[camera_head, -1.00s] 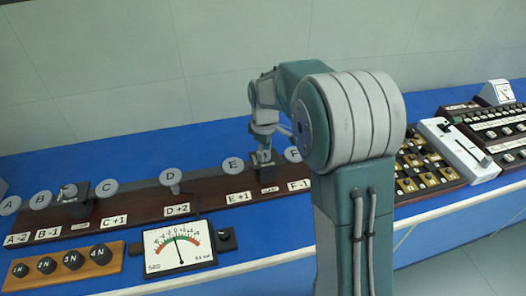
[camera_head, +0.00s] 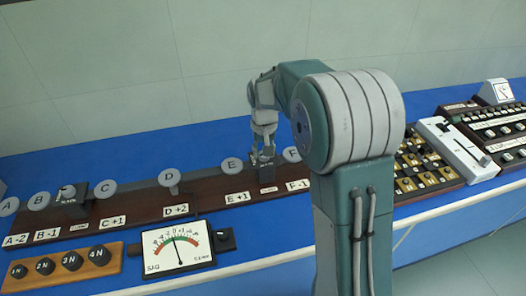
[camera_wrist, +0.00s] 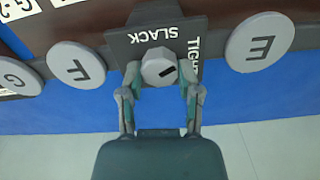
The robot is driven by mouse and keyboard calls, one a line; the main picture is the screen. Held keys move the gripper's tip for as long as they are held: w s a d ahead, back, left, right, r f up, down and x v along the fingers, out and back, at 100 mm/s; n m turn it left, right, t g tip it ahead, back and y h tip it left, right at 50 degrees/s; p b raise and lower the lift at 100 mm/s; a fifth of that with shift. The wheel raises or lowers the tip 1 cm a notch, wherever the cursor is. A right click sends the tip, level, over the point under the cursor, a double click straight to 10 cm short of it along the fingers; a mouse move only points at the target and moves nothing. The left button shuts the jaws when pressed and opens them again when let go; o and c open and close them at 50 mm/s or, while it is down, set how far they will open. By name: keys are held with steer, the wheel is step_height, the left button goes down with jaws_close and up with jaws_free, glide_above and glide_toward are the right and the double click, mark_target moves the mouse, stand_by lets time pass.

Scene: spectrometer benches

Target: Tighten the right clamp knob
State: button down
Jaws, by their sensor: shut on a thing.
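The right clamp knob (camera_wrist: 159,70) is a grey faceted knob with a black mark. It sits on a dark plate (camera_wrist: 118,45) lettered SLACK and TIGHT, between the discs E (camera_wrist: 260,42) and F (camera_wrist: 76,65). In the wrist view the black mark points toward the TIGHT side, slightly off the word. My gripper (camera_wrist: 160,82) is shut on the knob, one finger on each side. In the head view my gripper (camera_head: 264,150) reaches down between discs E (camera_head: 232,166) and F (camera_head: 291,154), and hides most of the knob there.
The brown board carries more discs, including D (camera_head: 169,177) and C (camera_head: 106,188), and a left clamp (camera_head: 70,193). Discs E and F flank my gripper closely.

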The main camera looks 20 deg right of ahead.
steer(key=m, duration=0.5)
steer(key=shift+s+f+m, duration=0.2)
steer(key=shift+m, duration=0.1)
stand_by(0.5)
steer(key=shift+c, duration=1.5)
jaws_free()
steer(key=shift+a+r, duration=0.1)
steer(key=shift+w, duration=0.1)
steer(key=shift+r, duration=0.55)
step_height(320, 180, up, 11)
